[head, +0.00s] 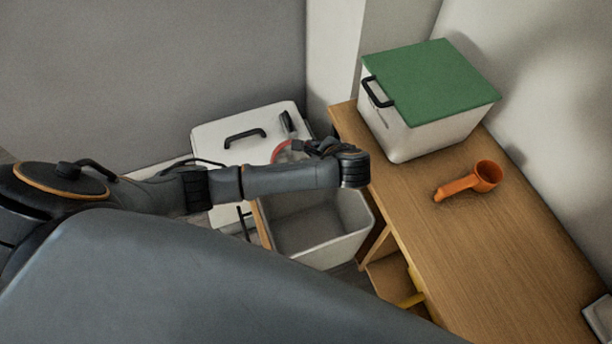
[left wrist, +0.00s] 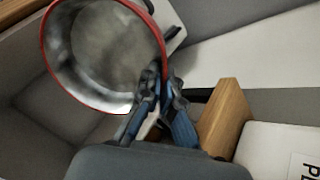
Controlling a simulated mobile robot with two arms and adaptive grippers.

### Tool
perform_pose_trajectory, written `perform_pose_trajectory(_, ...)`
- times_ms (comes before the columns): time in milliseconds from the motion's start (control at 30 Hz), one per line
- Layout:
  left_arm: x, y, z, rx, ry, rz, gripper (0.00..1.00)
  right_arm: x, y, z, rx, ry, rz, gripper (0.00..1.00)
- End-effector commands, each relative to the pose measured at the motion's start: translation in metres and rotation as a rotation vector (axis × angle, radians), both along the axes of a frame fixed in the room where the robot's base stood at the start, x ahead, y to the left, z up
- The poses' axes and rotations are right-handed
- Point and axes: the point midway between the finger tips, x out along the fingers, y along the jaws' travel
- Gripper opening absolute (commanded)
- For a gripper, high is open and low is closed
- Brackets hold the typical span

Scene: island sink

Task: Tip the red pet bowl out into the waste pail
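The red pet bowl (head: 281,150) shows only as a red rim behind my left gripper in the head view. In the left wrist view the bowl (left wrist: 106,45) is seen into, with a red rim and a grey inside where I make out no clear contents. My left gripper (head: 303,147) is shut on the bowl's rim, and its fingers (left wrist: 160,98) pinch the rim's lower right. The waste pail (head: 335,247) is a pale open bin below my left forearm, partly hidden by it. Its grey wall (left wrist: 35,95) shows behind the bowl in the left wrist view. My right gripper is out of view.
A wooden counter (head: 450,235) runs along the right. It holds a white box with a green lid (head: 425,80) and an orange scoop (head: 472,181). A white lidded container (head: 215,135) with a black handle stands behind the pail.

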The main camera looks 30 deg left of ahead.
Motion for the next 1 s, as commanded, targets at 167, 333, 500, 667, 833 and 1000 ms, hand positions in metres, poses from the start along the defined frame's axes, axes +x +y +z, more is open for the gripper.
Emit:
perform_pose_trajectory(167, 0.006, 0.008, 0.000, -0.093, 0.091, 0.007, 0.00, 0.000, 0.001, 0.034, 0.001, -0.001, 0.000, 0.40)
perform_pose_trajectory(333, 0.016, 0.020, -0.013, -0.209, 0.191, 0.012, 0.00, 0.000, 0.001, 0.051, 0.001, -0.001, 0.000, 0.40)
perform_pose_trajectory(500, 0.030, 0.036, -0.029, -0.307, 0.277, 0.014, 0.00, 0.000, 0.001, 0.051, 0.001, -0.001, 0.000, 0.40)
perform_pose_trajectory(667, 0.042, 0.048, -0.043, -0.399, 0.358, 0.014, 0.00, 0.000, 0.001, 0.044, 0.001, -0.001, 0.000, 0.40)
perform_pose_trajectory(833, 0.053, 0.059, -0.058, -0.494, 0.441, 0.014, 0.00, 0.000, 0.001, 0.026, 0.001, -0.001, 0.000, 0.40)
perform_pose_trajectory(1000, 0.061, 0.068, -0.070, -0.575, 0.513, 0.013, 0.00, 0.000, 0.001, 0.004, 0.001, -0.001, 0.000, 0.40)
